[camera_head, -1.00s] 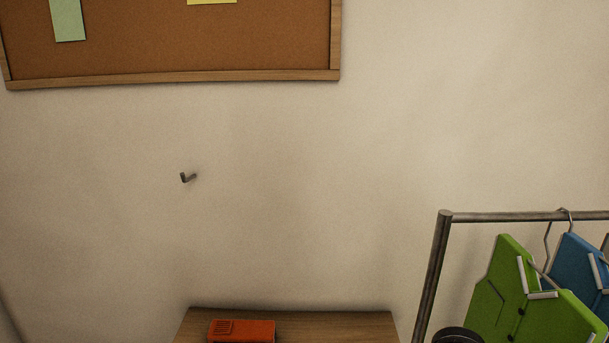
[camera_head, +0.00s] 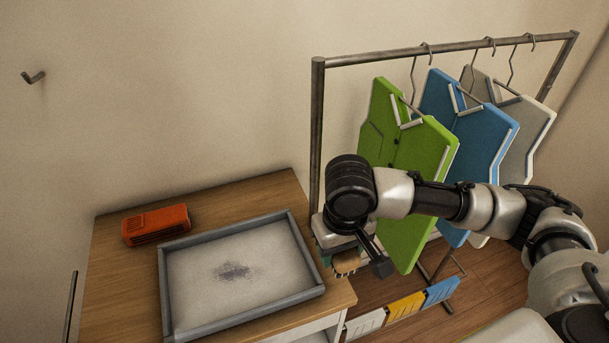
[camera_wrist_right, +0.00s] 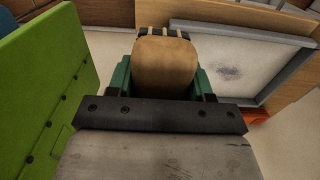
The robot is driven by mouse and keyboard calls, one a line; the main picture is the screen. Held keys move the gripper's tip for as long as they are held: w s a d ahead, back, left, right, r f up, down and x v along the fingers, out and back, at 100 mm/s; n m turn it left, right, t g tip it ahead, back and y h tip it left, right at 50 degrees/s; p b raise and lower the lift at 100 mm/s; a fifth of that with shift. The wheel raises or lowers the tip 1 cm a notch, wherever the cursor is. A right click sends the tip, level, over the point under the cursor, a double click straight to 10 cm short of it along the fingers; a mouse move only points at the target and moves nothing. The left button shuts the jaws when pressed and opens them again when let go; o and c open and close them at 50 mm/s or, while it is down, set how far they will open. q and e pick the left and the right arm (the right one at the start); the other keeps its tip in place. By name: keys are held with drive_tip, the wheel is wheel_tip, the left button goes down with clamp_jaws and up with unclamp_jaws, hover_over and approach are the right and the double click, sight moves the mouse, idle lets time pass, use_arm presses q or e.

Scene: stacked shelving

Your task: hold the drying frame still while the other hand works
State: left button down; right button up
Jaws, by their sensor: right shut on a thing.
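A grey-rimmed frame (camera_head: 308,255) with a pale sheet inside lies flat on the wooden table; the sheet has a dark smudge near its middle. Its rim also shows in the right wrist view (camera_wrist_right: 285,72). My right gripper (camera_head: 345,258) is just beyond the frame's right side, apart from it as far as I can tell. In the right wrist view the gripper (camera_wrist_right: 163,78) has green fingers shut on a tan, rounded brush-like thing (camera_wrist_right: 165,62) with a dark-and-white striped far end. My left gripper is not in view.
An orange ridged box (camera_head: 156,225) lies at the back left of the wooden table (camera_head: 120,290). A metal rail rack (camera_head: 316,130) with green, blue and grey vests stands on the right, close behind my right arm. A hook (camera_head: 33,77) is on the wall.

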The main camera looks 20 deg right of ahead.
drive_tip(key=w+a+f, duration=0.2)
drive_tip(key=w+a, duration=0.1)
drive_tip(key=a, duration=0.3)
drive_tip(key=w+a+f, duration=0.3)
drive_tip(key=w+a, duration=0.1)
drive_tip(key=a, duration=0.2)
drive_tip(key=w+a+f, duration=0.2)
drive_tip(key=w+a, duration=0.2)
drive_tip(key=a, duration=0.2)
drive_tip(key=shift+w+a+f, duration=0.15)
drive_tip(key=shift+a+f, duration=0.3)
drive_tip(key=shift+a, duration=0.05)
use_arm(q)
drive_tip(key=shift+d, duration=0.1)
use_arm(e)
drive_tip(key=shift+f, duration=2.2)
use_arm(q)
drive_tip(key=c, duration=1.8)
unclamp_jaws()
